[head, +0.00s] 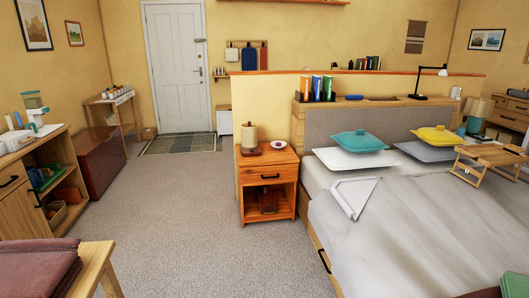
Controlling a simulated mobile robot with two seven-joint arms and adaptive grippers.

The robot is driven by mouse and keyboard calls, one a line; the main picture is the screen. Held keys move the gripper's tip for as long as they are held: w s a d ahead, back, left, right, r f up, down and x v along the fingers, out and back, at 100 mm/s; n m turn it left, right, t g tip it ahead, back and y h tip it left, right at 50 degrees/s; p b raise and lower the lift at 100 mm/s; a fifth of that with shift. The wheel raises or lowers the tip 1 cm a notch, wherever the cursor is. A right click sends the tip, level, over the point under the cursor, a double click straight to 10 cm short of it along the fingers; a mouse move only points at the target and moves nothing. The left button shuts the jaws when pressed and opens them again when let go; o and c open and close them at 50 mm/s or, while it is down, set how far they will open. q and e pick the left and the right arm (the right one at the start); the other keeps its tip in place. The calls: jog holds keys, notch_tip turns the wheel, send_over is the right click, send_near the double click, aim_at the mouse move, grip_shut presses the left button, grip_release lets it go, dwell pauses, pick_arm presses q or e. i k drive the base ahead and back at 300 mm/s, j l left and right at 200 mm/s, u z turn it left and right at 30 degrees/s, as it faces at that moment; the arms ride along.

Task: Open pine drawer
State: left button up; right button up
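The pine nightstand (285,158) stands left of the bed, against the low partition. Neither of my grippers is in view.
Open carpet (185,210) lies in front and left of the nightstand. The bed (400,235) stands close on its right. A wooden bench (95,262) with folded cloth is at the lower left. A wooden cabinet (18,210) stands along the left wall.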

aim_at(274, 174)
jog(key=i+j+z, duration=0.1)
jog(key=i, duration=0.35)
jog(key=i+j+z, duration=0.1)
jog(key=i, duration=0.3)
jog(key=i+j, duration=0.3)
jog(key=i, duration=0.15)
jog(key=i+j+z, duration=0.1)
jog(key=i, duration=0.35)
jog(key=i+j, duration=0.15)
jog(key=i, duration=0.25)
jog(key=i+j+z, duration=0.15)
jog(key=i, duration=0.3)
jog(key=i+l, duration=0.15)
jog(key=i, duration=0.3)
jog(key=i+l, duration=0.1)
jog(key=i, duration=0.35)
